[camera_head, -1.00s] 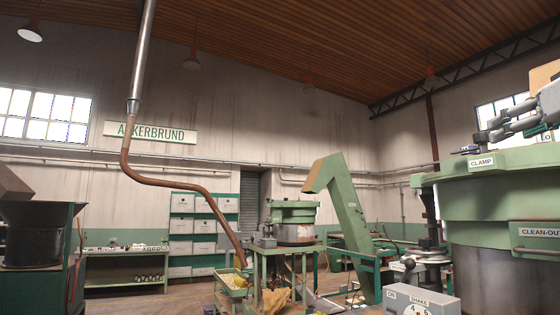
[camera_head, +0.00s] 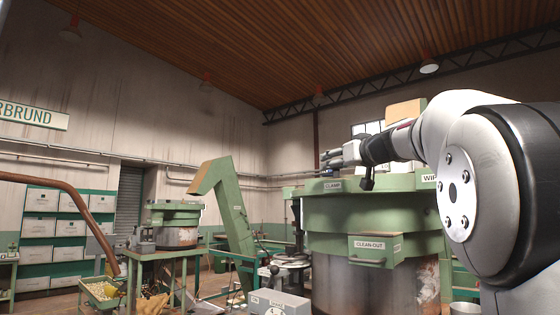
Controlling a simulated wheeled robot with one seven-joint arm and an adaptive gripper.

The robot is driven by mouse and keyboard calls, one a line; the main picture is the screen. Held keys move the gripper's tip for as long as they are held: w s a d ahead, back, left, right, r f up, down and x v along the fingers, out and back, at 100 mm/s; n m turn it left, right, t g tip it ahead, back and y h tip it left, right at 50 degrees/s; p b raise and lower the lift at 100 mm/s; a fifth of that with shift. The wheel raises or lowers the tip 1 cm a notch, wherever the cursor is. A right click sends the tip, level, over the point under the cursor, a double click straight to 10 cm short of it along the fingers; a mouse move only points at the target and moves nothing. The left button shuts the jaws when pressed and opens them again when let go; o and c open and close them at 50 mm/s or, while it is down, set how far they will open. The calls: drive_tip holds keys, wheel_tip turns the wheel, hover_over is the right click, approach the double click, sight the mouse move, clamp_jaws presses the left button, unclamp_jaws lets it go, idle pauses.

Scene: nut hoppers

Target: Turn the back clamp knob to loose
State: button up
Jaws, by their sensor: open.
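The big green hopper (camera_head: 365,214) stands right of centre, with a CLAMP label (camera_head: 333,186) on its upper rim. A small dark clamp part (camera_head: 305,173) shows at the rim's back left, above the label; its shape and setting are too small to read. My gripper (camera_head: 325,159) is open and points left, just above the rim near that part. I cannot tell whether it touches it. A dark upright piece (camera_head: 367,181) shows under my wrist at the rim; I cannot tell if it is a knob. My arm hides much of the hopper's right side.
A CLEAN-OUT drawer (camera_head: 374,250) sticks out of the hopper's front. A grey SHAKE control box (camera_head: 280,303) stands low in front. A green conveyor (camera_head: 236,222) and a smaller hopper on a table (camera_head: 178,224) stand to the left. A tan box (camera_head: 404,110) shows behind my arm.

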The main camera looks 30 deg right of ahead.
drive_tip(key=shift+w, duration=0.55)
clamp_jaws()
